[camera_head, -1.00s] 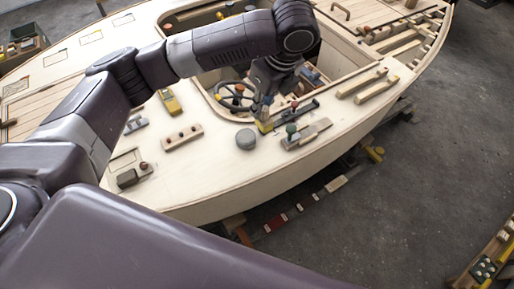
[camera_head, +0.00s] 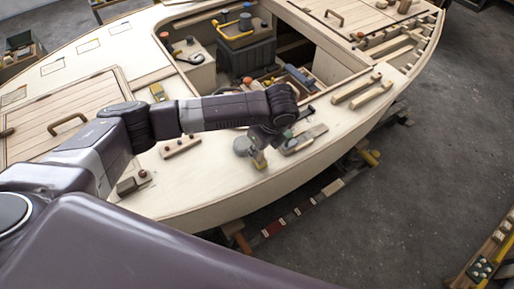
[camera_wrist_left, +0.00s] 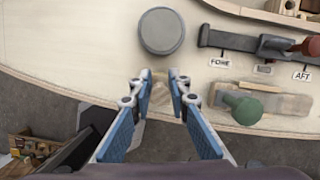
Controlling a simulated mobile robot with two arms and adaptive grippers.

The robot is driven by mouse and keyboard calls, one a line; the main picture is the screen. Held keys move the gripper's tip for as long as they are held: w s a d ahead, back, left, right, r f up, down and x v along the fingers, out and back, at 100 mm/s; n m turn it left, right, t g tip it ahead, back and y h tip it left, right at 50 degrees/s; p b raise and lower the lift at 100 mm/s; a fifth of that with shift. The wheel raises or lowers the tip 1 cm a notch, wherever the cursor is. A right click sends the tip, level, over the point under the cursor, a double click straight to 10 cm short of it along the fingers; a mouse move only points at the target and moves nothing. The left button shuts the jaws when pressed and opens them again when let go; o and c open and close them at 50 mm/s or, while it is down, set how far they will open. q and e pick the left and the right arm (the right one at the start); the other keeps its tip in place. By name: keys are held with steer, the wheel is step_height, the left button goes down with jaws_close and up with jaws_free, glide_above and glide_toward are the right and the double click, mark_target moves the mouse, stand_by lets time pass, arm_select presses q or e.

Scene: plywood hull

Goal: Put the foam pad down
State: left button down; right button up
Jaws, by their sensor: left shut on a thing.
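My left gripper (camera_head: 257,157) comes in from the left and reaches down over the pale plywood deck near the hull's outer edge. In the left wrist view its two blue-padded fingers (camera_wrist_left: 159,88) are shut on a small tan piece (camera_wrist_left: 158,100), which I take as the foam pad. It shows only partly between the fingers, and in the head view a yellowish patch (camera_head: 259,161) shows at the fingertips. I cannot tell whether it touches the deck. My right gripper is not in view.
A grey round cap (camera_wrist_left: 162,30) is on the deck just beyond the fingers. A green knob on a wooden block (camera_wrist_left: 245,106) and a lever slide marked FORE and AFT (camera_wrist_left: 262,45) are to the right. The deck edge drops to the grey floor (camera_head: 430,150).

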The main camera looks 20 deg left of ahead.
mark_target(265, 162)
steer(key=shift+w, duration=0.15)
arm_select(q)
steer(key=c, duration=1.8)
jaws_free()
steer(key=shift+f, duration=0.1)
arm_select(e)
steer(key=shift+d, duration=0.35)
arm_select(q)
steer(key=b+v, duration=0.2)
steer(key=v, duration=1)
steer(key=shift+d, duration=0.1)
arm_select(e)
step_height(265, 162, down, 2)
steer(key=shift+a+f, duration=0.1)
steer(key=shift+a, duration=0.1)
